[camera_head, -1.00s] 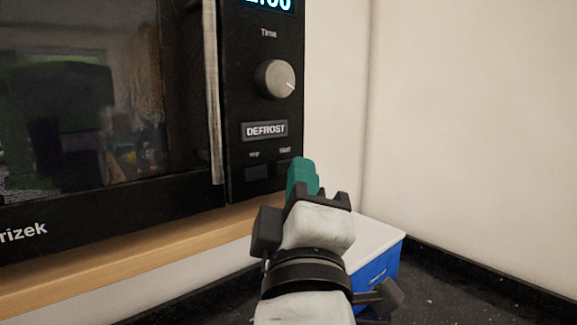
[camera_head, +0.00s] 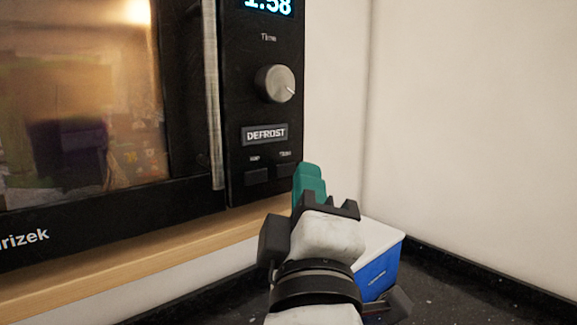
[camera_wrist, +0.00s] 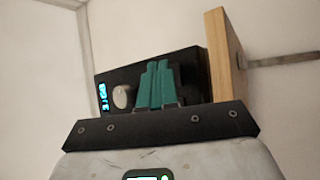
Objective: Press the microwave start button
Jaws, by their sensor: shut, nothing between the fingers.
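The black microwave (camera_head: 195,195) stands on a wooden shelf, its window (camera_head: 80,95) lit from inside. Its display (camera_head: 268,6) reads about 1:58. The start button (camera_head: 284,170) is at the lower right of the panel, partly hidden by my green fingertips. A stop button (camera_head: 256,177) lies to its left. My gripper (camera_head: 309,182) is shut and empty, its tips just right of and below the start button; I cannot tell whether they touch. The wrist view shows the shut green fingers (camera_wrist: 156,85) in front of the panel (camera_wrist: 190,70), covering the buttons.
A grey time knob (camera_head: 275,83) and a DEFROST button (camera_head: 265,134) are above the start button. The wooden shelf (camera_head: 150,265) runs under the microwave. A blue box with a white lid (camera_head: 380,272) stands on the dark counter below. Bare walls are to the right.

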